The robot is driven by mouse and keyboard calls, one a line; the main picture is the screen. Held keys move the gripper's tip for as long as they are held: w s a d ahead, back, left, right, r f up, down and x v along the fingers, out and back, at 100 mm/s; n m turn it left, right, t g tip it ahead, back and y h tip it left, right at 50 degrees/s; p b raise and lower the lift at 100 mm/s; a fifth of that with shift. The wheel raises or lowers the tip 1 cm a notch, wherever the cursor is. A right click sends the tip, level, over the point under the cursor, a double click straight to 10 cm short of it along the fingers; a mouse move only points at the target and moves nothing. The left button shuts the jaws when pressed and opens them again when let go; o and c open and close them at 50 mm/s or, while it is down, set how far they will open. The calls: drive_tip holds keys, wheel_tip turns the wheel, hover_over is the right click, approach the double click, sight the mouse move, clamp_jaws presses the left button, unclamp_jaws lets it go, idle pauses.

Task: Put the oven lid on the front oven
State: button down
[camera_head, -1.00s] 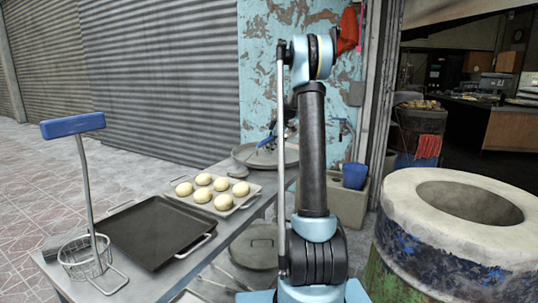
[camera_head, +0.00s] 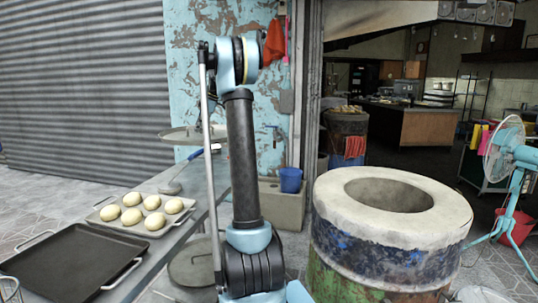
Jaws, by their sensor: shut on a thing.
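A round grey metal lid (camera_head: 180,135) is raised above the far end of the table, partly behind my arm. My gripper (camera_head: 199,122) is mostly hidden behind my arm and is shut on the lid's top; the grip itself is hard to see. The front oven (camera_head: 335,225) is a barrel with a thick pale concrete top and a round opening, on the right of my arm. Its opening is uncovered. The lid is left of this oven and apart from it.
The metal table (camera_head: 190,215) carries a tray of pale dough balls (camera_head: 128,218), a black pan (camera_head: 70,262) and a blue-handled ladle (camera_head: 175,183). Another round lid (camera_head: 190,262) is below the table. A rear barrel (camera_head: 343,125), blue bucket (camera_head: 290,180) and fan (camera_head: 510,150) stand beyond.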

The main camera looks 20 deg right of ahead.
drive_tip(key=d, duration=0.3)
drive_tip(key=s+d+m, duration=0.1)
drive_tip(key=d, duration=0.3)
drive_tip(key=s+d+m, duration=0.1)
drive_tip(key=d, duration=0.3)
drive_tip(key=shift+d+f+t+h, duration=0.2)
drive_tip(key=shift+t+h, duration=0.1)
drive_tip(key=shift+t, duration=0.1)
drive_tip(key=s+d+f+m+h, duration=0.1)
drive_tip(key=s+d+m, duration=0.2)
drive_tip(key=s+d, duration=0.75)
drive_tip(key=s+d+m+t+h, duration=0.15)
drive_tip(key=s+d+m, duration=0.35)
drive_tip(key=d, duration=1)
drive_tip(key=s+d+f+m+h, duration=0.1)
drive_tip(key=s+d+m+h, duration=0.1)
drive_tip(key=s+d, duration=0.95)
drive_tip(key=s+d+f+m+h, duration=0.1)
drive_tip(key=s+d+m, duration=0.3)
drive_tip(key=s, duration=0.6)
drive_tip(key=s+d+f+m+g+h, duration=0.1)
drive_tip(key=s+d+m, duration=0.1)
drive_tip(key=s+d, duration=0.6)
drive_tip(key=s+d+f+m+h, duration=0.1)
drive_tip(key=s+d+m, duration=0.15)
drive_tip(key=s, duration=0.85)
wheel_tip(320, 180, down, 9)
drive_tip(key=shift+s+f, duration=0.15)
drive_tip(key=shift+s, duration=0.05)
drive_tip(key=shift+y, duration=0.25)
